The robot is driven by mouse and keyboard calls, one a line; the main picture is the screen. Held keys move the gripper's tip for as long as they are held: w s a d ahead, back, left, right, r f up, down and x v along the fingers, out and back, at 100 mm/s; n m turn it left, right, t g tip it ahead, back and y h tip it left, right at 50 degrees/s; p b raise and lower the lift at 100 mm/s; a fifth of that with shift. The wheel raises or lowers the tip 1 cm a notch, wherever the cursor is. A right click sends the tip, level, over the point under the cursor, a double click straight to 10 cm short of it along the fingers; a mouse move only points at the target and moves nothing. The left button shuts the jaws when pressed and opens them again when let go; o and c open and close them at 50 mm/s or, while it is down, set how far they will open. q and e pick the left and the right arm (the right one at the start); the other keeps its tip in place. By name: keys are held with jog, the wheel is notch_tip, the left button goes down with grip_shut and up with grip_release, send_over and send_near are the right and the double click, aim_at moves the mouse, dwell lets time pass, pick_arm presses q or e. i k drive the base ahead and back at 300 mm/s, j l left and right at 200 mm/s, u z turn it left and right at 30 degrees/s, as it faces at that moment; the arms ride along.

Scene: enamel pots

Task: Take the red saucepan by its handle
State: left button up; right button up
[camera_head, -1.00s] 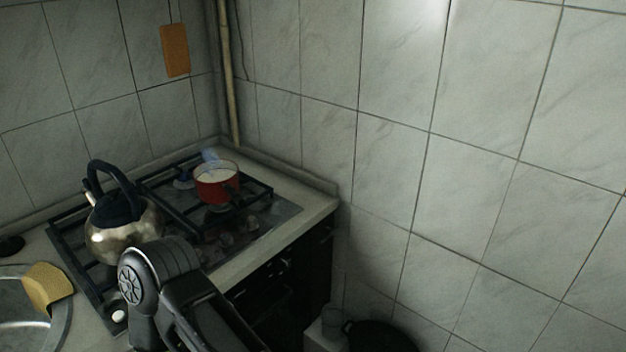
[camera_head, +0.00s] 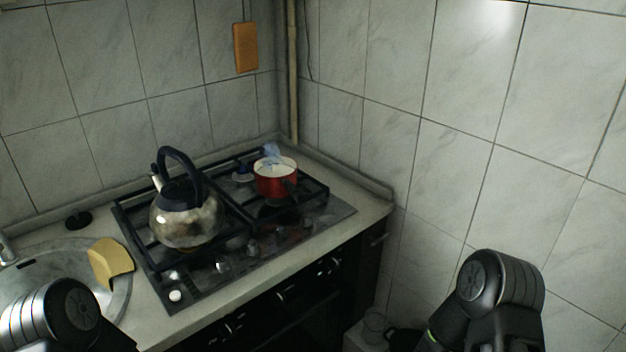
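The red saucepan (camera_head: 272,183) stands upright on the back right part of the gas stove. Its inside looks pale, and a bluish-white thing (camera_head: 271,153) shows at its far rim. Its dark handle (camera_head: 290,188) points toward the front right. My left arm shows at the lower left corner and my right arm at the lower right. Both grippers are out of the frame, and both arms are well apart from the saucepan.
A metal kettle (camera_head: 186,216) with a dark raised handle stands on the stove, left of the saucepan. A sink (camera_head: 124,290) with a yellow cloth or sponge (camera_head: 110,262) on its rim lies at the left. Tiled walls close the corner behind. Stove knobs (camera_head: 222,265) line the front.

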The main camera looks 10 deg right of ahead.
aim_at(282, 182)
jog(key=k+j+z, duration=0.1)
jog(key=z, duration=0.35)
jog(key=k+j+z, duration=0.15)
jog(key=z, duration=0.25)
jog(key=k+j+z, duration=0.1)
jog(key=z, duration=0.35)
